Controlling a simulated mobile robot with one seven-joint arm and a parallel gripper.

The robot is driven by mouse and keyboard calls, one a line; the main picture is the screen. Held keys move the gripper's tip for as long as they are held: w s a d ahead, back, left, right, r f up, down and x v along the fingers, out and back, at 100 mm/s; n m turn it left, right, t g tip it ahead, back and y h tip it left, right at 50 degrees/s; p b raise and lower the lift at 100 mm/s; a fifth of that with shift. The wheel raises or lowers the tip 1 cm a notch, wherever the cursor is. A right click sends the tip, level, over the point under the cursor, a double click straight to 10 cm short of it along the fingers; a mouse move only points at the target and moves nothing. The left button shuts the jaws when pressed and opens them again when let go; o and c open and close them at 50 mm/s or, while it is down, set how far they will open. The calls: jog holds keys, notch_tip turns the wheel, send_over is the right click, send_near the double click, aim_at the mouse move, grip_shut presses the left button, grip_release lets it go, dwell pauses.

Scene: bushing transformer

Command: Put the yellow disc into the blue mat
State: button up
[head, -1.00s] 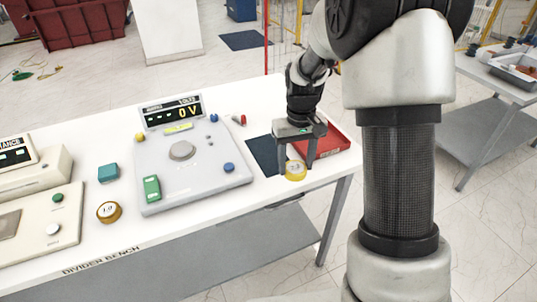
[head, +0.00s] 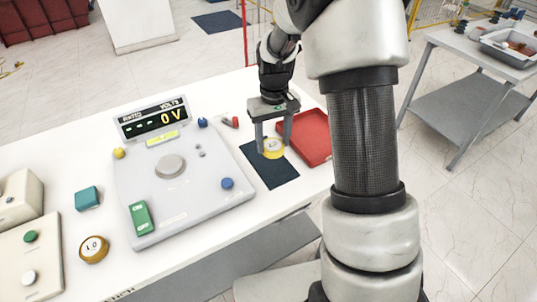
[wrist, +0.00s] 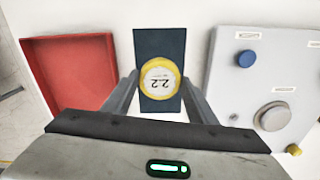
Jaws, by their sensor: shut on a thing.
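The yellow disc (head: 273,147) has a white face, marked 2.2 in the wrist view (wrist: 159,79). My gripper (head: 272,150) points down with its two fingers shut on the disc's sides. The dark blue mat (head: 274,178) lies flat on the white bench, and it also shows in the wrist view (wrist: 161,42).
A red tray (head: 313,150) stands right of the mat. The grey meter panel (head: 190,198) with knobs is to its left. The bench's front edge is near the mat.

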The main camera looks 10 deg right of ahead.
jog(key=shift+f, duration=3.3)
jog(key=shift+f, duration=0.1)
jog(key=o, duration=1.3)
jog(key=shift+c, duration=0.2)
